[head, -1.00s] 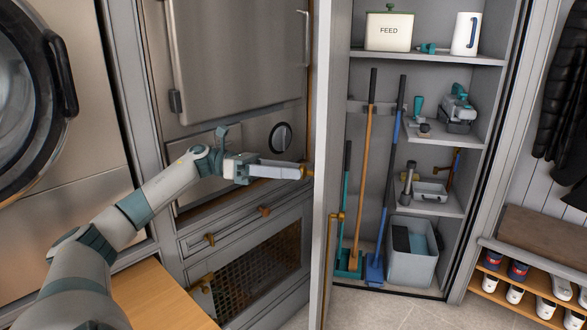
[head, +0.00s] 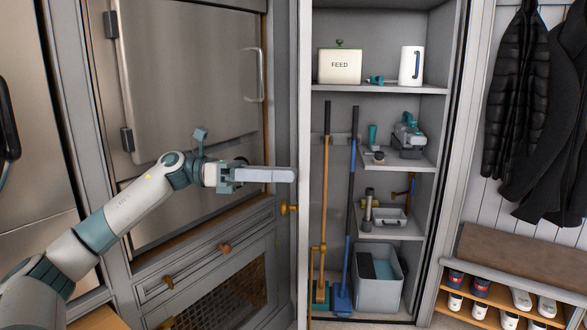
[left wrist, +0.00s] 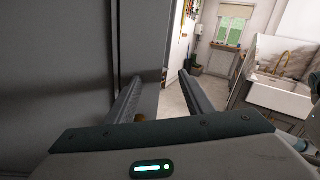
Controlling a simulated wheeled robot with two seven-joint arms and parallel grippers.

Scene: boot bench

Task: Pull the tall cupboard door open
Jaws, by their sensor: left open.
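The tall grey cupboard door (head: 303,120) stands swung out and is seen nearly edge-on in the head view, with the cupboard interior in view to its right. In the left wrist view the two fingers (left wrist: 162,98) are apart, with a small brass piece (left wrist: 139,117) near the left finger. Nothing is held.
The cupboard shelves (head: 380,89) hold a feed tin (head: 340,67), a white jug (head: 411,66), tools and a grey bin (head: 380,290). A steel-fronted unit (head: 190,80) and drawers are behind my arm. A shoe bench (head: 520,250) with coats above stands at the right.

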